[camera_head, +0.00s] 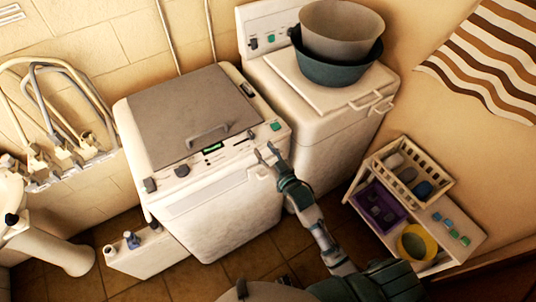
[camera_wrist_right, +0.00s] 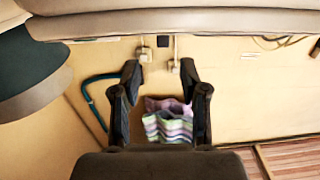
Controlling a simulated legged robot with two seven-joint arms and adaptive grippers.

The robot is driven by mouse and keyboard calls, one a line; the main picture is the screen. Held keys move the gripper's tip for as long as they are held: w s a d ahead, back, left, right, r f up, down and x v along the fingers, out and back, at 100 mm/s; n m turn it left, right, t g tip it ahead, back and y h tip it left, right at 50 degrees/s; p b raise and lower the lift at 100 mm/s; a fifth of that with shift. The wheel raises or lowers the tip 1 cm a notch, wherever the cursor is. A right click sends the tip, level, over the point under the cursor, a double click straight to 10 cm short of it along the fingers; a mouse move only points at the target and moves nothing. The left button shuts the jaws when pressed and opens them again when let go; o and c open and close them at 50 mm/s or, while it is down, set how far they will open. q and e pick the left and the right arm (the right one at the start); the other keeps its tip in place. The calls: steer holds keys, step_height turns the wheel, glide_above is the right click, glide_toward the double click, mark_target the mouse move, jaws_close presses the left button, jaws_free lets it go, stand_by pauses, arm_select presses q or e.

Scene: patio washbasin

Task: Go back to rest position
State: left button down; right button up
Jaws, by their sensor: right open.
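My right gripper (camera_head: 265,152) reaches up from the bottom of the head view, in front of the control panel of the washing machine (camera_head: 225,190). Its two fingers stand apart with nothing between the tips. In the right wrist view the right gripper (camera_wrist_right: 160,68) is also open, and a striped cloth (camera_wrist_right: 168,128) shows beyond and between the fingers, apart from them as far as I can tell. The washing machine's grey lid (camera_head: 190,105) is down. My left gripper is not in view.
A second white machine (camera_head: 340,135) carries a dark green basin (camera_head: 335,70) with a beige basin (camera_head: 340,28) in it. A shelf with a white basket (camera_head: 436,190) and a yellow bowl (camera_head: 418,241) stands right. Pipes (camera_head: 50,90) line the left wall.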

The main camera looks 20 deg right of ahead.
steer(key=shift+d+v, duration=0.25)
steer(key=shift+v, duration=0.85)
steer(key=shift+a+f, duration=0.1)
steer(key=s+f+g+h, duration=0.2)
steer(key=s+f+g, duration=0.4)
steer(key=s+f, duration=0.45)
steer(key=s+d+f+g+h, duration=0.15)
steer(key=s+f+g, duration=0.25)
steer(key=s, duration=0.5)
steer(key=s+d+f+g, duration=0.2)
steer(key=s+f+g, duration=0.15)
steer(key=s, duration=0.55)
step_height(320, 180, down, 27)
steer(key=s+g, duration=0.2)
steer(key=s, duration=0.1)
steer(key=s+d+f+g, duration=0.1)
steer(key=s+d+f, duration=0.2)
steer(key=s+f, duration=1.2)
steer(key=shift+s, duration=1.05)
